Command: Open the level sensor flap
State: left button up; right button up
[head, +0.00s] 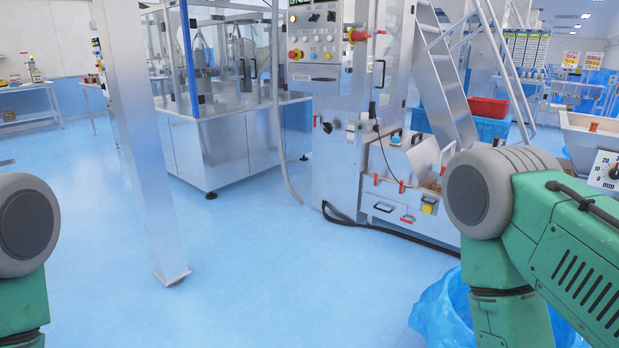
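I cannot pick out the level sensor flap for certain. A tall metal machine (340,160) stands ahead, right of centre, with a control panel (315,35) at its top. Low on its right side are angled metal covers (395,160) and a drawer-like front with black handles and red latches (388,207). A metal hopper (590,135) with a dial marked in mm (606,170) stands at the right edge. My green arms show at the lower left and lower right. Neither gripper is in view.
A metal post (145,150) stands at left on open blue floor (250,270). A glazed machine (225,140) is behind. A black cable (385,230) lies before the central machine. A blue bag (440,305) is beside my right arm. Metal stairs (450,75) and a red crate (487,107) are behind.

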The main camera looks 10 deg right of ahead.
aim_at(428, 205)
jog(key=i+z, duration=0.1)
jog(key=i, duration=0.6)
jog(key=i+z, duration=0.15)
jog(key=i, duration=0.5)
jog(key=i+j+z, duration=0.1)
jog(key=i, duration=0.6)
jog(key=i+j+z, duration=0.15)
jog(key=i, duration=0.55)
jog(key=i+l+z, duration=0.15)
jog(key=i+z, duration=0.8)
jog(key=i+j+z, duration=0.15)
jog(key=i+z, duration=0.3)
jog(key=i+l+z, duration=0.25)
jog(key=i+l, duration=0.15)
jog(key=i, duration=0.15)
